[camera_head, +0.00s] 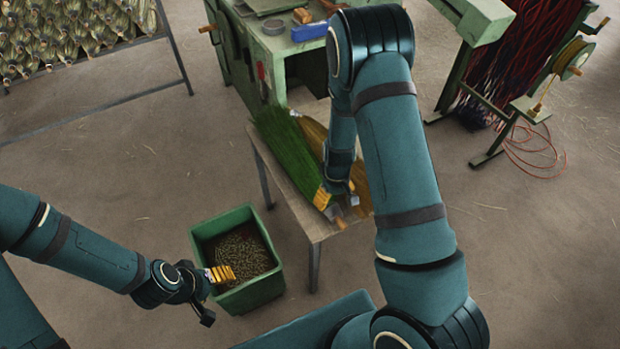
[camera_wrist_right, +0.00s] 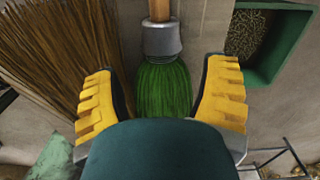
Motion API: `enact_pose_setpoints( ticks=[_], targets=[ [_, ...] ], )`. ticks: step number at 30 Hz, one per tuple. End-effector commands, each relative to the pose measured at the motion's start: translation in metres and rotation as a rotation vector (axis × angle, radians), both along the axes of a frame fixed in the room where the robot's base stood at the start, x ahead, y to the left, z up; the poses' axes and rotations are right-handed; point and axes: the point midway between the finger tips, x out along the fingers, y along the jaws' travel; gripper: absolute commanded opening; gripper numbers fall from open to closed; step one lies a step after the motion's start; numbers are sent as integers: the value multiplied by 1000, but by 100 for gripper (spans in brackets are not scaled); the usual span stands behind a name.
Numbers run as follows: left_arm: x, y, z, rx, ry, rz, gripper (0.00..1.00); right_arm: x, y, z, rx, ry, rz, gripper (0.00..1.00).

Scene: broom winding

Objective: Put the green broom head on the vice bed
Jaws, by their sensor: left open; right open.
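The green broom head (camera_head: 287,145) lies on a small table, its bristles spread toward the back. In the right wrist view its green neck (camera_wrist_right: 165,88), a grey metal collar and a wooden handle stub show. My right gripper (camera_head: 338,203) is over the table's front end. Its yellow fingers (camera_wrist_right: 162,97) are open on either side of the green neck, with visible gaps. My left gripper (camera_head: 214,293) is open and empty beside the green bin. I cannot tell for sure which part is the vice bed; a green workbench (camera_head: 236,62) stands behind the table.
A tan broom head (camera_head: 316,133) lies right beside the green one, also in the wrist view (camera_wrist_right: 55,50). The small table (camera_head: 270,168) is narrow. A green bin (camera_head: 253,296) stands left of it. A rack of broom heads (camera_head: 70,40) and a cord stand (camera_head: 480,95) flank the floor.

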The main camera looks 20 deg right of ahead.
Motion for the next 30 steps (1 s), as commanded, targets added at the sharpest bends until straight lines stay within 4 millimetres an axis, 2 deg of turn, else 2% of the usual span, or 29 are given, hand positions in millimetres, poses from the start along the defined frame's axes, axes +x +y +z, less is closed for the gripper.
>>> enact_pose_setpoints(
  ticks=[1, 3, 13, 21, 30],
  targets=[
    [1, 0, -4, 0, -1, 0, 68, -1, 0, -11, 0, 3, -1, 74],
    [1, 0, -6, 0, -2, 1, 68, -1, 0, -20, 1, 2, -1, 74],
    [2, 0, -11, 1, -6, 1, 68, -3, 0, -39, 1, 2, -1, 74],
    [5, 1, -24, 2, -12, 2, 68, -8, 0, -77, 1, 2, 0, 74],
    [5, 1, -24, 2, -13, 3, 68, -8, 1, -81, 0, 0, 0, 75]
  ],
)
